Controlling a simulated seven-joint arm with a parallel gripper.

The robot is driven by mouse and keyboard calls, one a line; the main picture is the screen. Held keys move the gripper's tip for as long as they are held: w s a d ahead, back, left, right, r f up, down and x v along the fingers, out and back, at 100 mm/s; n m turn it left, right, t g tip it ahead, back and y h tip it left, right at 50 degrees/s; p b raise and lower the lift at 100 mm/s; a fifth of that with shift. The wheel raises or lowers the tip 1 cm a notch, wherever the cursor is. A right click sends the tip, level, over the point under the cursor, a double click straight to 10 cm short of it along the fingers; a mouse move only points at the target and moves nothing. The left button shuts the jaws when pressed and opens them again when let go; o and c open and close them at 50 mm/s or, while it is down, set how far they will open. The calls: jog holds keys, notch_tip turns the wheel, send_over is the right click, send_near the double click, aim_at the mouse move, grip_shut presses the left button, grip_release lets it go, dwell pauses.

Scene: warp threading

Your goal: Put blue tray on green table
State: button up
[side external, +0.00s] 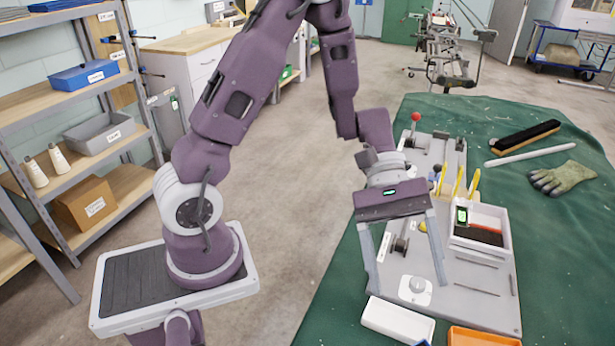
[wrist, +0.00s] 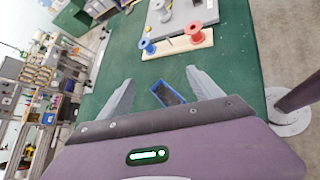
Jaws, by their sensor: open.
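A small blue tray (wrist: 158,88) with a dark inside lies on the green table (wrist: 112,70) in the wrist view, seen between my gripper's fingers and partly cut off by the gripper body. My gripper (wrist: 160,76) is open with nothing between its fingers. In the side view my gripper (side external: 408,275) hangs fingers down over the left part of the grey board (side external: 465,290) on the green table (side external: 335,310). A blue edge shows beside a white tray (side external: 395,318) at the bottom; I cannot tell if it is the same tray.
The board carries a white box (side external: 480,230), yellow-handled tools and a red-knobbed lever. An orange tray (side external: 482,338) sits at the front. A brush (side external: 525,137), a white rod and a green glove (side external: 562,178) lie behind. Red (wrist: 196,31) and blue (wrist: 147,46) spools stand on a pale strip.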

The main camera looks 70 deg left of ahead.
jog(key=s+a+r+m+t+y, duration=0.8)
jog(key=s+a+r+m+y, duration=0.2)
jog(key=s+a+r+y, duration=0.1)
jog(key=shift+s+a+r, duration=0.55)
jog(key=shift+a+r, duration=0.3)
jog(key=shift+o, duration=0.5)
